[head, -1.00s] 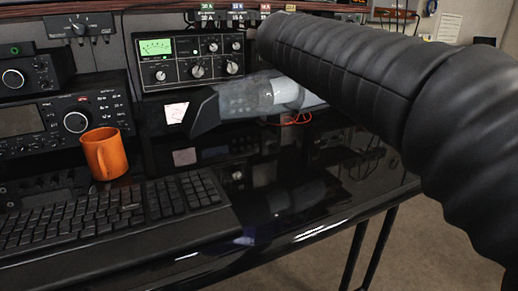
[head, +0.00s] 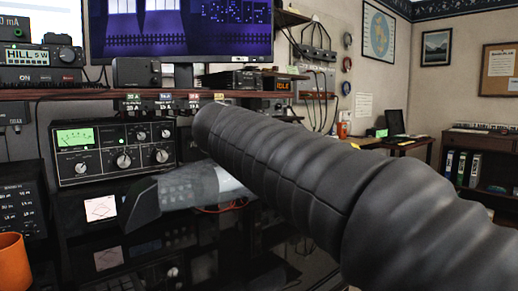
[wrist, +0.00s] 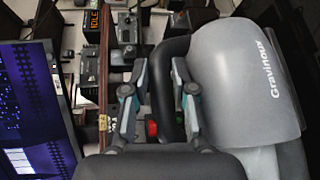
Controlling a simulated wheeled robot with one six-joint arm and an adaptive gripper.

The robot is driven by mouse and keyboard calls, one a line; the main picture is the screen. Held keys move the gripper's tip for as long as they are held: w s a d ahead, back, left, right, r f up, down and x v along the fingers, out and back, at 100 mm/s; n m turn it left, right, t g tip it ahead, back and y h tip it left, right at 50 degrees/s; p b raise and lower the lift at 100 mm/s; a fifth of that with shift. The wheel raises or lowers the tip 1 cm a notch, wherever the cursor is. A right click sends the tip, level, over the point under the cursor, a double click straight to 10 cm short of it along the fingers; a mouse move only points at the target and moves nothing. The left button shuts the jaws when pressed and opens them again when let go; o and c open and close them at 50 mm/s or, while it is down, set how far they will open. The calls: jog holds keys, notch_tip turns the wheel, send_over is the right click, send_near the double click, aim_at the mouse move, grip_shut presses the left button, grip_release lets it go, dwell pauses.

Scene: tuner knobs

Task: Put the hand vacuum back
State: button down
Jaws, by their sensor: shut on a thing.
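The hand vacuum shows in the head view as a dark angled nozzle and a clear grey front part (head: 188,190), pointing left in front of the radio equipment. Its rear is hidden behind my black sleeved arm. In the wrist view its grey body (wrist: 243,75), with white lettering, fills the right side. Its black handle (wrist: 166,75) runs between the two fingers of my gripper (wrist: 160,72). My gripper is shut on this handle. A red part (wrist: 152,128) sits by the handle. My gripper is hidden behind the arm in the head view.
A meter unit (head: 112,150) with a green dial stands behind the vacuum. A shelf (head: 60,95) with radios and a monitor (head: 180,30) is above. An orange mug (head: 12,262) is at lower left. A side desk (head: 405,145) and a bookcase (head: 485,165) stand farther right.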

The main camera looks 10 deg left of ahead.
aim_at(197, 182)
jog(key=a+f+b, duration=0.1)
jog(key=a+f, duration=0.8)
jog(key=shift+a+f+b, duration=0.3)
jog(key=shift+a, duration=0.05)
jog(key=shift+f, duration=0.15)
jog(key=c, duration=0.9)
grip_release()
jog(key=shift+f, duration=0.1)
jog(key=shift+c, duration=0.2)
jog(key=v, duration=1.2)
